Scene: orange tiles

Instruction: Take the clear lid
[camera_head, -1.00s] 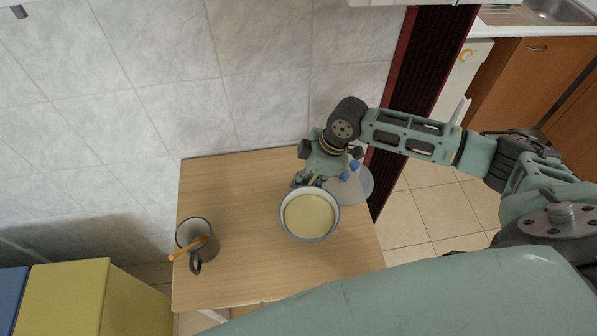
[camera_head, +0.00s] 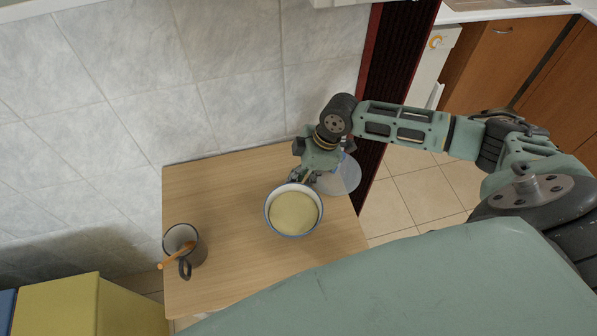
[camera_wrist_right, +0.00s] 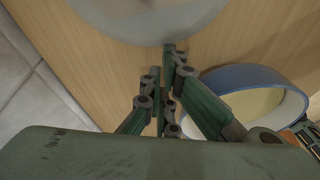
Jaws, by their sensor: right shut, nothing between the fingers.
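The clear lid (camera_head: 343,176) is a round, see-through disc lying on the wooden table at its right rear edge, partly behind my right gripper. It also shows at the top of the right wrist view (camera_wrist_right: 150,22). My right gripper (camera_head: 300,181) is shut and empty, its fingers pointing down between the lid and the bowl. In the right wrist view the fingertips (camera_wrist_right: 170,50) are together near the lid's edge; whether they touch it I cannot tell. My left gripper is not in view.
A blue-rimmed bowl with pale yellow contents (camera_head: 294,212) stands beside the gripper; it also shows in the wrist view (camera_wrist_right: 262,78). A grey mug (camera_head: 180,240) with a wooden utensil stands at the table's left. The middle of the table (camera_head: 225,195) is clear. A tiled wall borders the back.

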